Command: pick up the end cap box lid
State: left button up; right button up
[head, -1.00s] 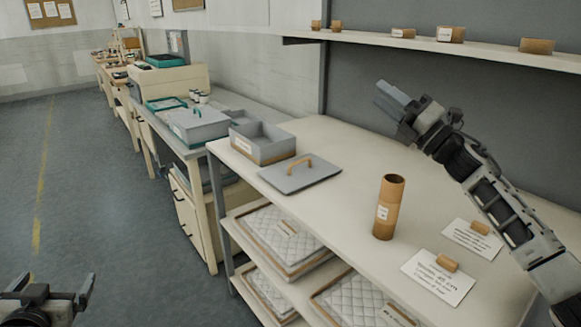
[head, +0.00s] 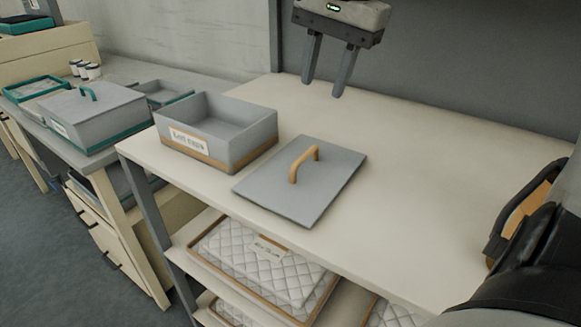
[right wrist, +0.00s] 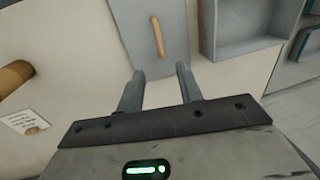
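The end cap box lid (head: 301,179) is a flat grey panel with an arched tan handle (head: 303,163). It lies on the cream table beside the open grey box (head: 217,130), near the table's front edge. My right gripper (head: 323,90) is open and empty, raised above the table behind the lid, fingers pointing down. In the right wrist view the lid (right wrist: 145,35) and its handle (right wrist: 158,38) lie ahead of the two spread fingers (right wrist: 158,85). My left gripper is not in view.
A cardboard tube (right wrist: 14,76) and a white card (right wrist: 26,121) show at the left of the wrist view. Quilted wadding (head: 260,262) lies on the shelf below. A teal-trimmed lidded box (head: 90,115) stands on the neighbouring bench. The table right of the lid is clear.

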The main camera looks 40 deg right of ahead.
send_over(306, 153)
jog(key=s, duration=0.2)
notch_tip(306, 153, down, 8)
jog(key=shift+w+f+b, duration=0.15)
jog(key=shift+w+f, duration=0.15)
jog(key=shift+f, duration=0.7)
jog(key=shift+w+f+b, duration=0.2)
jog(key=shift+w+f, duration=0.05)
jog(key=shift+f, duration=0.7)
jog(key=shift+w+f+b, duration=0.15)
jog(key=shift+w+f, duration=0.15)
jog(key=shift+f, duration=0.7)
grip_shut()
